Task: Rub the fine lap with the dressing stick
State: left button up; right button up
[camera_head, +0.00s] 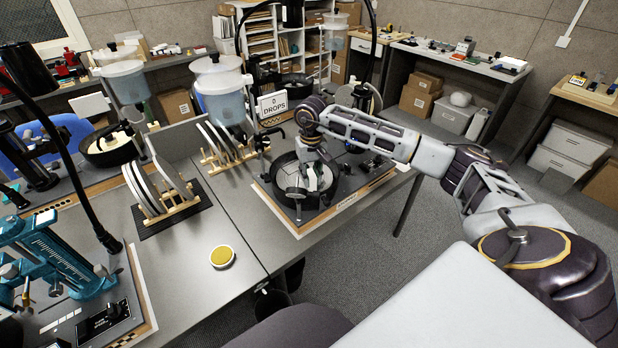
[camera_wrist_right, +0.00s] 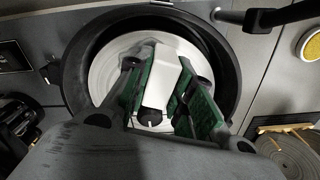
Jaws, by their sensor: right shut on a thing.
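The fine lap appears to be the pale disc (camera_wrist_right: 106,69) inside a round black splash pan (camera_wrist_right: 235,85). In the head view the pan (camera_head: 278,178) sits on the machine at the centre, partly covered by my arm. My right gripper (camera_head: 314,164) reaches down over it. In the right wrist view the gripper's green-padded fingers (camera_wrist_right: 160,78) are shut on a white block, the dressing stick (camera_wrist_right: 172,52). The stick lies over the lap; I cannot tell whether they touch. Part of the lap is hidden by the fingers and stick. My left gripper is not in view.
A rack of upright laps (camera_head: 160,200) stands on the left, with another rack (camera_head: 228,150) behind. A yellow-topped round tin (camera_head: 222,257) lies on the bare front bench. A black lamp neck (camera_head: 75,185) and a teal machine (camera_head: 50,262) occupy the far left.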

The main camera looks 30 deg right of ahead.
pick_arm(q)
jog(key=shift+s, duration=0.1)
pick_arm(e)
jog(key=shift+d, duration=0.15)
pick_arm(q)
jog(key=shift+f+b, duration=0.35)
pick_arm(e)
jog(key=shift+w+d, duration=0.1)
jog(key=shift+d, duration=1.45)
